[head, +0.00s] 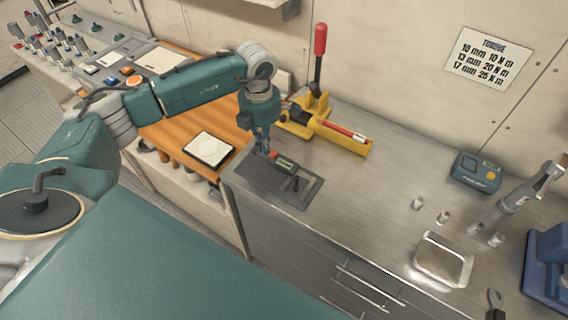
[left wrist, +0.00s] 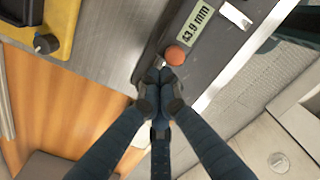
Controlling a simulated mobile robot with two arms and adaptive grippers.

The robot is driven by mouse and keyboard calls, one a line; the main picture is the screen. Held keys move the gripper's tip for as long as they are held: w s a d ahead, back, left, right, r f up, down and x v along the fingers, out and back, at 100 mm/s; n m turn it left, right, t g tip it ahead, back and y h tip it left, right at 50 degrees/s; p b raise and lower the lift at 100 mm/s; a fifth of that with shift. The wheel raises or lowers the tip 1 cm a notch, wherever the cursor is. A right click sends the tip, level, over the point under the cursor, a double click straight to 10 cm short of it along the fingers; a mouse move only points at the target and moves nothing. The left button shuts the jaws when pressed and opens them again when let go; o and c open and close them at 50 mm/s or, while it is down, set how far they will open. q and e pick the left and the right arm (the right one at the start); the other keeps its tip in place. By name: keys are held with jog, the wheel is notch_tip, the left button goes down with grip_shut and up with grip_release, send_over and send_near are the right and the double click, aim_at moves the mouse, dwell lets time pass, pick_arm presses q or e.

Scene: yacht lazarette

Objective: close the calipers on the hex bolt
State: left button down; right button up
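The calipers (head: 285,164) lie on a dark mat (head: 262,183) at the left end of the steel bench. Their display (left wrist: 197,25) reads about 43.9 mm in the left wrist view, though its first digit is partly unclear. A round orange knob (left wrist: 175,56) is beside the display. My left gripper (head: 264,152) points down at the knob; in the left wrist view its fingertips (left wrist: 160,76) are together just short of it, with nothing visible between them. A small dark upright piece (head: 296,184) on the mat may be the hex bolt.
A yellow tool with a red-handled lever (head: 319,50) stands behind the mat. To the right are a teal meter (head: 476,172), small metal pieces, a metal tray (head: 424,270) and a blue stand (head: 545,270). The bench middle is clear. A white-topped plate (head: 209,148) lies left.

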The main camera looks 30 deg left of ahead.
aim_at(273, 152)
pick_arm(q)
jog(key=shift+f, duration=0.4)
jog(key=shift+d, duration=0.6)
dwell(0.3)
jog(key=shift+s+d, duration=0.15)
jog(key=shift+d, duration=0.8)
dwell(0.4)
jog(key=shift+a, duration=0.15)
dwell(0.5)
jog(key=shift+a+b, duration=0.5)
jog(key=shift+a, duration=0.35)
notch_tip(273, 152, up, 8)
jog(key=p, duration=0.4)
jog(key=shift+p, duration=0.3)
